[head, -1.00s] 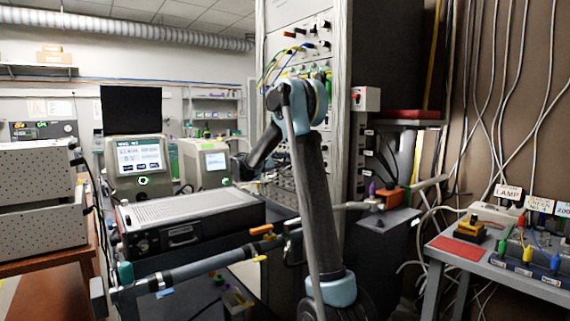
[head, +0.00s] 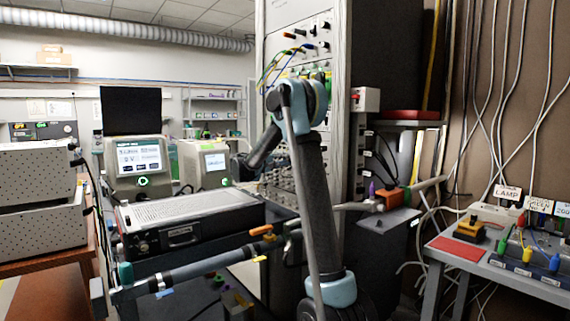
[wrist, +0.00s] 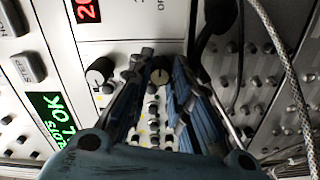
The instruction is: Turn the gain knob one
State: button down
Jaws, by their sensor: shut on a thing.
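In the wrist view a small dark knob with a pale mark (wrist: 160,76) sits on a white panel between the fingertips of my gripper (wrist: 162,68). The blue fingers reach forward on both sides of it and are shut on it. Its label cannot be read, so its number is not clear. A second, larger black-and-white knob (wrist: 100,74) is on the panel to the left, outside the fingers. In the head view my arm hides the gripper and the knob.
A green display (wrist: 52,120) and a red display (wrist: 86,10) are left of the fingers. A braided grey cable (wrist: 277,40) hangs at the right. In the head view the tall rack (head: 290,60) stands behind my arm, with a bench instrument (head: 137,165) at the left.

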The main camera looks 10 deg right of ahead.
jog(key=shift+m, duration=0.6)
jog(key=c, duration=1.4)
grip_release()
jog(key=shift+w+f, duration=0.15)
jog(key=v, duration=1.2)
